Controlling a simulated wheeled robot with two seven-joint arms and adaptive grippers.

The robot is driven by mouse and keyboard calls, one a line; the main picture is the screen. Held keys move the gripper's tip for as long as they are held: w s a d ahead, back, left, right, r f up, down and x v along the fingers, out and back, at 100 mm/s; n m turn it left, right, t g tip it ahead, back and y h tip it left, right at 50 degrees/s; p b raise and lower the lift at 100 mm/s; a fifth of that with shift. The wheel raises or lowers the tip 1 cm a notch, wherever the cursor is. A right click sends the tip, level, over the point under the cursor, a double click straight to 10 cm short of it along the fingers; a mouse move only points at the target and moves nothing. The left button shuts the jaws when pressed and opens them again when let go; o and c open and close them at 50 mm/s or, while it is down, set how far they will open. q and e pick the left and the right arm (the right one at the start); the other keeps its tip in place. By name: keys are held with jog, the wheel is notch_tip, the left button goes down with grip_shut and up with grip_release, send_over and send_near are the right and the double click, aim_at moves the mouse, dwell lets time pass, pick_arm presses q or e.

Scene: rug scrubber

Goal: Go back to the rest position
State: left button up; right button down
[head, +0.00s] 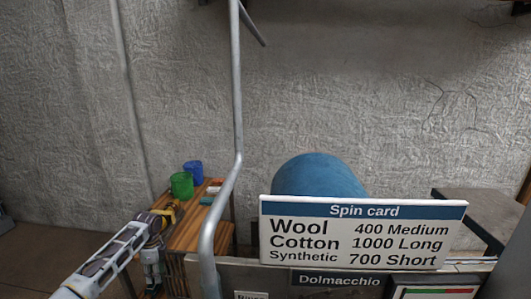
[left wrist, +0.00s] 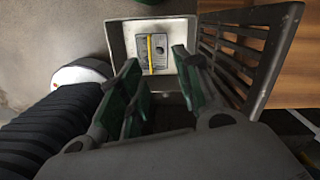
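My left arm comes in from the lower left of the head view, and my left gripper (head: 151,272) hangs low beside the wooden table. In the left wrist view its two green-padded fingers (left wrist: 158,80) stand apart with nothing between them. Beyond the fingertips is an open, pale box (left wrist: 119,45) with a grey panel inside bearing a yellow strip (left wrist: 151,54). I cannot tell whether the fingers touch the box. My right gripper is in neither view.
A green cup (head: 181,186) and a blue cup (head: 193,172) stand on the wooden table (head: 188,238) with small coloured blocks. A grey pipe (head: 237,100) rises right of it. A "Spin card" sign (head: 362,232) stands before a blue rounded object (head: 318,175). A dark slatted part (left wrist: 240,50) flanks the fingers.

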pick_arm(q)
jog(key=s+a+f+n+y, duration=0.1)
jog(key=s+a+f+n, duration=0.2)
jog(key=s+a+f, duration=0.55)
jog(key=s+a+f+n+t+y, duration=0.15)
jog(key=s+a+f, duration=0.3)
jog(key=f, duration=0.75)
jog(key=s+a+f+n+y, duration=0.1)
jog(key=s+a+f+n, duration=0.35)
jog(key=s+f, duration=0.4)
jog(key=s+a+f+n, duration=0.1)
jog(key=s+a+f, duration=0.3)
jog(key=s, duration=0.7)
jog(key=s+a+f+n+y, duration=0.1)
jog(key=s+a+f, duration=0.3)
jog(key=s, duration=0.7)
jog(key=s+a+f, duration=0.4)
jog(key=s, duration=0.7)
jog(key=s+d+f+n+h, duration=0.1)
jog(key=d+f, duration=0.2)
jog(key=d, duration=1.1)
jog(key=s+d+f+h, duration=0.1)
jog(key=d+f, duration=0.3)
jog(key=d, duration=1.1)
jog(key=s+d+f+n+h, duration=0.1)
jog(key=d+f+h, duration=0.2)
jog(key=d, duration=1.2)
jog(key=shift+s+f+n, duration=0.3)
jog(key=shift+s+f, duration=0.1)
jog(key=shift+f, duration=0.25)
